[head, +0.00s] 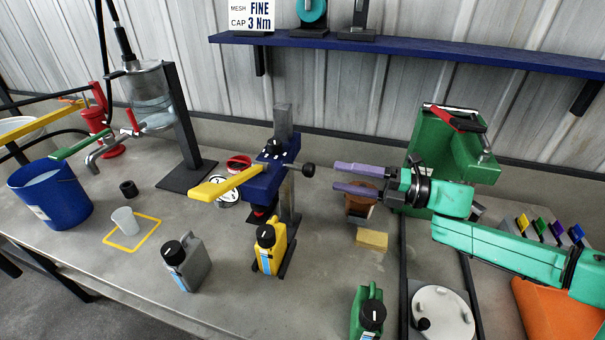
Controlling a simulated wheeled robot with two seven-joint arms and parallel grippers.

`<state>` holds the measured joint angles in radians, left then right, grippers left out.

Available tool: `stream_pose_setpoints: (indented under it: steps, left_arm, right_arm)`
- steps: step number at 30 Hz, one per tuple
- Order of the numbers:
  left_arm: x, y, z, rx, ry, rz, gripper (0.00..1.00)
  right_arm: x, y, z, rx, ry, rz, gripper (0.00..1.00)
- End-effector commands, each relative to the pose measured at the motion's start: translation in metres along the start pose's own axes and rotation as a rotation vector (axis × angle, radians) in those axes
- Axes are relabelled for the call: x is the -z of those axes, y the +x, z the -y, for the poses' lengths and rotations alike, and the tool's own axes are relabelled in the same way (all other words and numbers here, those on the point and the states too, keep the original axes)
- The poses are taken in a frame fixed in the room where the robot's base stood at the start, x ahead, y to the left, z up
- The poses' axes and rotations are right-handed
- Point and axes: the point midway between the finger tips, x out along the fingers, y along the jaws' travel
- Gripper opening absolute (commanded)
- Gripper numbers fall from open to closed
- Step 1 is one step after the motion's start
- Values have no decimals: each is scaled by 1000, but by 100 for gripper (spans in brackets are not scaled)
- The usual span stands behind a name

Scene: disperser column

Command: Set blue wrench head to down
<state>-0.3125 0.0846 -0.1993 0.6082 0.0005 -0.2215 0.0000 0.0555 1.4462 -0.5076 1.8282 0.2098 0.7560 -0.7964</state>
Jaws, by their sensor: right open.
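The blue head (262,182) sits on a dark upright column (283,125) in the middle of the bench. A yellow lever (226,184) sticks out from it to the left, tilted slightly down. A black knob (309,170) is on a rod at its right side. My right gripper (337,177) comes in from the right with two purple fingers, one above the other. It is open and empty, pointing left, its tips just right of the knob and apart from it. My left gripper is not in view.
A yellow bottle (270,249) stands just in front of the column, with a grey bottle (184,262) to its left. A brown pot (362,200) and a yellow sponge (372,240) lie below my right gripper. A green machine (440,150) stands behind my right arm.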

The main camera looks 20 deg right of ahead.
Motion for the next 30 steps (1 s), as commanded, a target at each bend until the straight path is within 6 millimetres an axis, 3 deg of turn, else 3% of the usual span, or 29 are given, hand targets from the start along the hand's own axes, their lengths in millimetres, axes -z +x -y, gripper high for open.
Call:
stream_pose_setpoints:
  steps: [2, 12, 16, 23, 26, 29, 30]
  left_arm:
    - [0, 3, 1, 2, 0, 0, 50]
    - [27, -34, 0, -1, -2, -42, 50]
    - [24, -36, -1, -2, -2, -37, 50]
    - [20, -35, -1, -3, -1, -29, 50]
    - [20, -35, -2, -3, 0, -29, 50]
    - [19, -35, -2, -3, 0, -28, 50]
    - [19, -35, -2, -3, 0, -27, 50]
  right_arm:
    - [0, 14, -3, -10, -5, 0, 69]
    - [-1, 86, -7, -5, 1, -1, 69]
    - [0, 99, -4, -1, 0, -1, 69]
    - [0, 100, -1, 1, 0, -2, 69]
    - [0, 100, -1, 0, 0, -1, 39]
    - [0, 100, -1, 0, 0, -1, 1]
    - [0, 100, -1, 0, 0, -1, 0]
